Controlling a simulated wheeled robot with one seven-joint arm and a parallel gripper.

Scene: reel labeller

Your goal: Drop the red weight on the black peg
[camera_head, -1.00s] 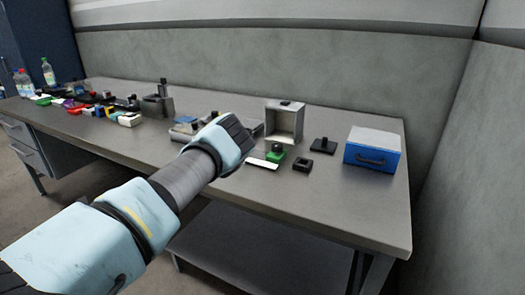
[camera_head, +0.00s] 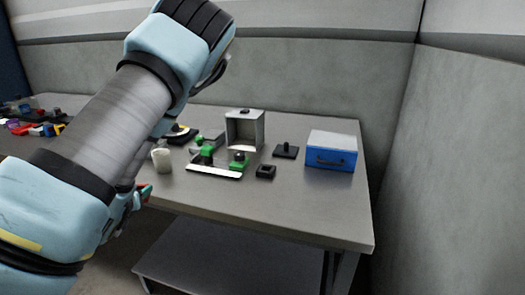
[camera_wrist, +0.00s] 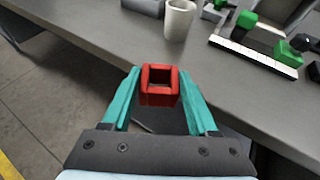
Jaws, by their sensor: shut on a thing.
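The red weight (camera_wrist: 157,99) is a square block with a square hole through it, seen in the wrist view. My gripper (camera_wrist: 160,84) is shut on it, with one teal finger on each side. The head view shows my gripper (camera_head: 140,196) low at the left, in front of the table's front edge, with a bit of red at its fingers. The black peg (camera_head: 286,149) stands upright on a flat black base on the table, left of the blue box. It is bare and well to the right of my gripper.
A black square piece with a recess (camera_head: 265,172) lies in front of the peg. Left of it are a white strip with green blocks (camera_head: 213,172), an open grey box (camera_head: 244,130) and a white cup (camera_head: 162,160). The blue box (camera_head: 331,151) stands at the right. The front right tabletop is clear.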

